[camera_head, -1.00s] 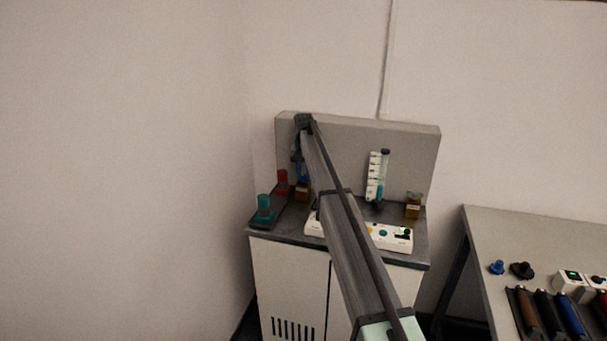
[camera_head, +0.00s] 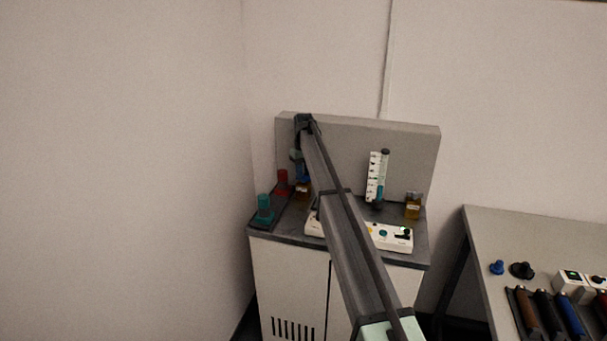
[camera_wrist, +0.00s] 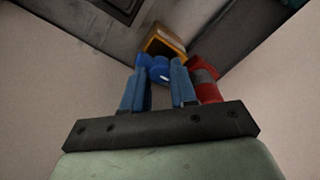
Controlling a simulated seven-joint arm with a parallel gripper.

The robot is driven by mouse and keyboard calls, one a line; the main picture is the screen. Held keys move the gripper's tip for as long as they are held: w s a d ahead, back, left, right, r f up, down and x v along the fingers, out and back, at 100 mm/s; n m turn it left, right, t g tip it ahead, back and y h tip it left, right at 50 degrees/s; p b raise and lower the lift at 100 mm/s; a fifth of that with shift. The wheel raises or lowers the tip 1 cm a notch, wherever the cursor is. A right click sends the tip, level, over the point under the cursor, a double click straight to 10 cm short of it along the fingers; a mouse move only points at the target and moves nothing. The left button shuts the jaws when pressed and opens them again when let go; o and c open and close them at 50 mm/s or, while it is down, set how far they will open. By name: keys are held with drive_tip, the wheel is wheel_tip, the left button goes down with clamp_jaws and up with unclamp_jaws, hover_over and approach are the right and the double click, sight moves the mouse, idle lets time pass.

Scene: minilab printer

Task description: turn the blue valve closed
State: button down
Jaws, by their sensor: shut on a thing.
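The blue valve (camera_wrist: 158,72) shows in the wrist view, between the fingertips of my gripper (camera_wrist: 158,80). The gripper's two blue-grey fingers are shut on it. In the head view my gripper (camera_head: 299,168) is at the left part of the cabinet's back panel, pointing down, and my own arm covers much of that area. The valve itself cannot be told apart from the fingers there.
A red container (camera_head: 282,182) and a teal container (camera_head: 264,208) stand at the left. A graduated tube (camera_head: 377,178), another amber bottle (camera_head: 412,206) and a white control box (camera_head: 392,238) are at the right.

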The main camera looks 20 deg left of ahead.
sight(304, 176)
idle(0.3)
drive_tip(key=c, duration=0.9)
unclamp_jaws()
drive_tip(key=shift+r, duration=0.1)
wheel_tip(304, 176, up, 14)
